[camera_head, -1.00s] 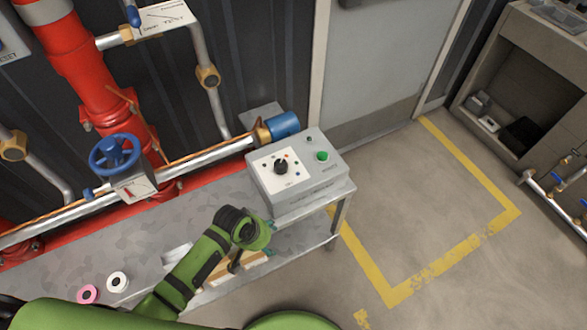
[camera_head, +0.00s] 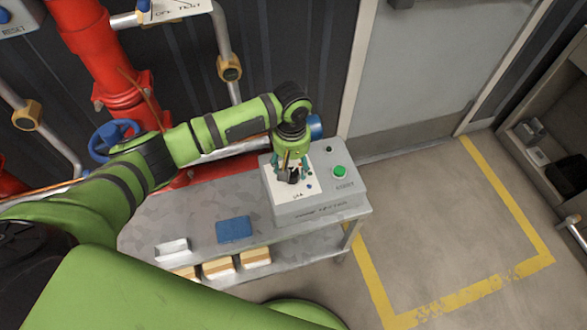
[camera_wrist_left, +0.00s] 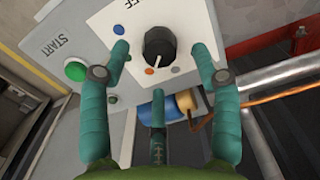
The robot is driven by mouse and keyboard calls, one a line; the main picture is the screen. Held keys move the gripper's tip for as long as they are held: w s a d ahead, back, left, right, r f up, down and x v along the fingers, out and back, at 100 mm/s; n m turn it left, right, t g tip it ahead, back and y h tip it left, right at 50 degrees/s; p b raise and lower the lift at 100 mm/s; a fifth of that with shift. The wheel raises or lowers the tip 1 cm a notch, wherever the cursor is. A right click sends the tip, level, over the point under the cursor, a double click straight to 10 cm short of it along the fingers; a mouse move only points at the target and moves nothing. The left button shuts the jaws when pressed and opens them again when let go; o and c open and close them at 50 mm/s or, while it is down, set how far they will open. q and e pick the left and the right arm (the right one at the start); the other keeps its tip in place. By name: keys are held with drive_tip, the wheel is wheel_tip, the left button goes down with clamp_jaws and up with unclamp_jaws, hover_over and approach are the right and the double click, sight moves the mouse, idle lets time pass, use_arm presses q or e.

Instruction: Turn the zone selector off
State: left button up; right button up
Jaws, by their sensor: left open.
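The zone selector is a round black knob (camera_wrist_left: 159,44) on a white plate (camera_wrist_left: 108,17) of a grey control box (camera_head: 320,210). In the left wrist view a light mark shows on the knob's lower side, away from the partly cut-off "OFF" lettering at the top. My left gripper (camera_head: 291,170) is over the plate, its teal fingers pointing down at the knob. The fingers are open, with the knob between the two upper ones in the wrist view and visible gaps around it. In the head view the gripper partly hides the knob. My right gripper is not in view.
The box has a green START button (camera_head: 340,172) beside the plate and stands on a metal table (camera_head: 195,205). A blue block (camera_head: 234,229) lies nearby. Red and silver pipes, with a blue handwheel (camera_head: 112,140), run behind. Yellow-marked floor (camera_head: 450,210) to the right is clear.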

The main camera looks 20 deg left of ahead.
sight(292, 173)
use_arm(q)
wheel_tip(292, 173, down, 4)
drive_tip(key=shift+w+r, duration=0.1)
drive_tip(key=shift+f, duration=0.35)
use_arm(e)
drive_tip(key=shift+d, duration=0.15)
use_arm(q)
drive_tip(key=c, duration=1.1)
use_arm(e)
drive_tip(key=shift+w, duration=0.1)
use_arm(q)
drive_tip(key=shift+c, duration=0.2)
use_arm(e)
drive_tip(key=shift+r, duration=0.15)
